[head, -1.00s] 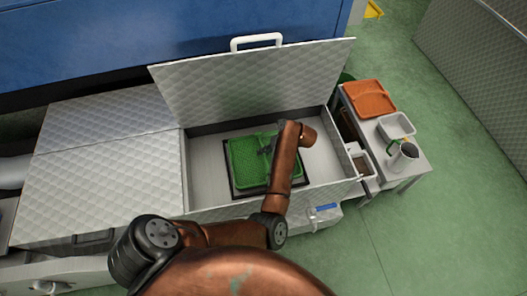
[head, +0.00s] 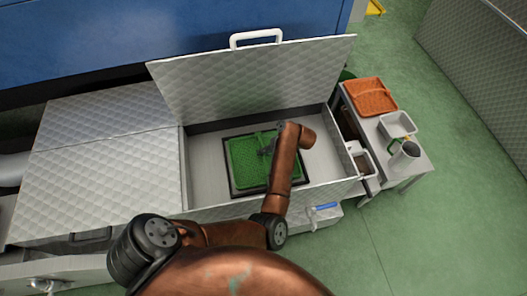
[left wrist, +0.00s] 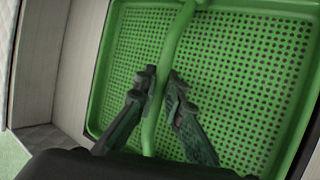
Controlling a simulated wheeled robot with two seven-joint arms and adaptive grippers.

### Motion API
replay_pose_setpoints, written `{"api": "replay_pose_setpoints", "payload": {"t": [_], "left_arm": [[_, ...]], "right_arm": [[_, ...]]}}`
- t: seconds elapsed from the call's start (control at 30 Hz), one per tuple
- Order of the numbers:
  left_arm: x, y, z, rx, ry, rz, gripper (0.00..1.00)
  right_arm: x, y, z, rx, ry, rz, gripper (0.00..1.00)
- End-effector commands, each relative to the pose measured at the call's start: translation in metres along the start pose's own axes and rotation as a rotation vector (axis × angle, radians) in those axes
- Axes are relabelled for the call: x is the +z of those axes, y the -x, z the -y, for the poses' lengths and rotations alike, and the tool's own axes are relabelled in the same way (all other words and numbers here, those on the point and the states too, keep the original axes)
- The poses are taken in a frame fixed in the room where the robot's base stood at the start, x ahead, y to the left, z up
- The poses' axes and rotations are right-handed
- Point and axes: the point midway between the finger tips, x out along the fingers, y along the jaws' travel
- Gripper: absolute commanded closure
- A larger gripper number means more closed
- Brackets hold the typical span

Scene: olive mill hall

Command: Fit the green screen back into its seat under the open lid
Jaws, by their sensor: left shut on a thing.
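The green perforated screen (head: 242,172) lies inside the open bin, within the dark rim of its seat (head: 236,192). It looks about flat. My arm covers its right side, so I cannot tell whether it is fully down all round. My left gripper (head: 268,148) is over the screen. In the left wrist view, the fingers of the left gripper (left wrist: 160,88) are shut on the green bar handle (left wrist: 170,50) that crosses the screen. The lid (head: 250,80) stands open behind the bin, with a white handle on its top edge. My right gripper is out of view.
The bin walls (head: 202,172) surround the screen. At right, a side table (head: 413,169) holds an orange tray (head: 371,97), a white tub (head: 397,125) and a grey jug (head: 404,155). A blue-handled tool (head: 323,206) is at the bin's front. Closed quilted covers (head: 95,170) lie left.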

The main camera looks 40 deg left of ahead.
Motion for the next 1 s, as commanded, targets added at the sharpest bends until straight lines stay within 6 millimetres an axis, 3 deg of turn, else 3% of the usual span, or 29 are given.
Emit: {"api": "replay_pose_setpoints", "payload": {"t": [0.7,0.73,1.0], "left_arm": [[-0.0015,-0.0065,0.0048,0.000,0.002,0.003,1.00],[-0.0015,-0.0065,0.0048,0.000,0.002,0.003,0.89],[-0.0022,-0.0073,0.0049,0.000,0.001,0.001,0.70]], "right_arm": [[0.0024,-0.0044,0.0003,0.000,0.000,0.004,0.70],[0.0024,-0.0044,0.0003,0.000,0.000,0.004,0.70],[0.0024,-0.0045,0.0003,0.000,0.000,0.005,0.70]]}}
